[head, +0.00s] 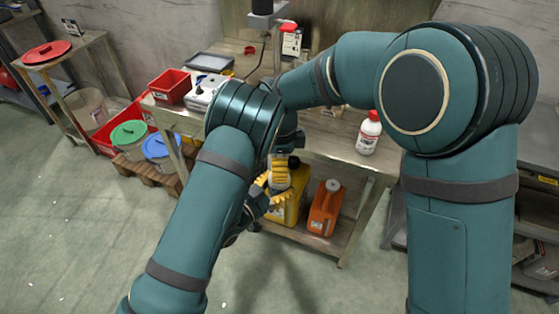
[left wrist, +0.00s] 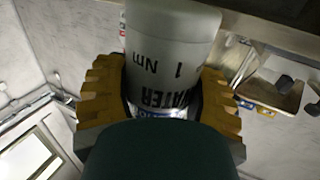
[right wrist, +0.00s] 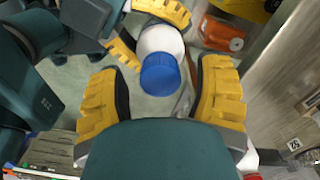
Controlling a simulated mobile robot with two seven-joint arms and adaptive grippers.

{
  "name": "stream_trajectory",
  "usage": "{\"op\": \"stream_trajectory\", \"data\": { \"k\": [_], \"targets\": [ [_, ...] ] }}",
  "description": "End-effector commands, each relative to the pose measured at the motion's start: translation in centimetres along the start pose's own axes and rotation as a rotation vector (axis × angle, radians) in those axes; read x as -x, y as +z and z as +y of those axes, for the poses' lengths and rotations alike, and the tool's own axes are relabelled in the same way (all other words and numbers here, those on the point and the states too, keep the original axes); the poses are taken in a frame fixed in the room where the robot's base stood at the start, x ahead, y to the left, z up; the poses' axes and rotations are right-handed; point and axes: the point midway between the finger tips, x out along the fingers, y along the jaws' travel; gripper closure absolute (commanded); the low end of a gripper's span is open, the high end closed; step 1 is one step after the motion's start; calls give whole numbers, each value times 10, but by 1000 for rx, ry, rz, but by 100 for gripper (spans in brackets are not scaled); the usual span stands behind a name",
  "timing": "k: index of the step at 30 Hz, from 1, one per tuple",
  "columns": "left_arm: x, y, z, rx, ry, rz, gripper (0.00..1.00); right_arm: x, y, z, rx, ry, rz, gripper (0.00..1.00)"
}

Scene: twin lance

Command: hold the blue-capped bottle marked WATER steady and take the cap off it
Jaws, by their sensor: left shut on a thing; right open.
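The white bottle (left wrist: 170,45) carries the words WATER and 1 Nm, upside down in the left wrist view. My left gripper (left wrist: 160,100) is shut around its body. In the right wrist view the bottle (right wrist: 160,40) shows its blue cap (right wrist: 160,73) on its end, facing my right gripper. My right gripper (right wrist: 162,78) is open, its yellow fingers on either side of the cap with gaps to both. In the head view the left gripper (head: 275,184) is in front of the bench, and my arms hide most of the bottle and the right gripper.
The bench (head: 335,150) is close behind the grippers. A red-capped white bottle (head: 368,136) stands on it. A yellow container (head: 291,209) and an orange container (head: 325,210) stand on its lower shelf. Buckets with green (head: 129,133) and blue (head: 161,145) lids stand left.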

Motion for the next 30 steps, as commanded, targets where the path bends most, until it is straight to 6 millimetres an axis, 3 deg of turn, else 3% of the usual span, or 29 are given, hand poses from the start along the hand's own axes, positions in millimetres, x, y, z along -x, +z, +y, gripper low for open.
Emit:
{"op": "stream_trajectory", "data": {
  "k": [1,3,6,19,30],
  "targets": [
    [0,-1,0,0,0,2,100,0,0,0,0,0,0,47],
    [0,-1,0,0,0,2,100,0,0,0,0,0,0,71],
    [0,-1,0,0,0,2,100,0,0,0,0,0,0,100],
    [0,-1,0,0,0,2,100,0,0,0,56,0,0,100],
    [0,-1,0,0,0,2,100,1,-1,0,725,-1,0,100]
  ]
}}
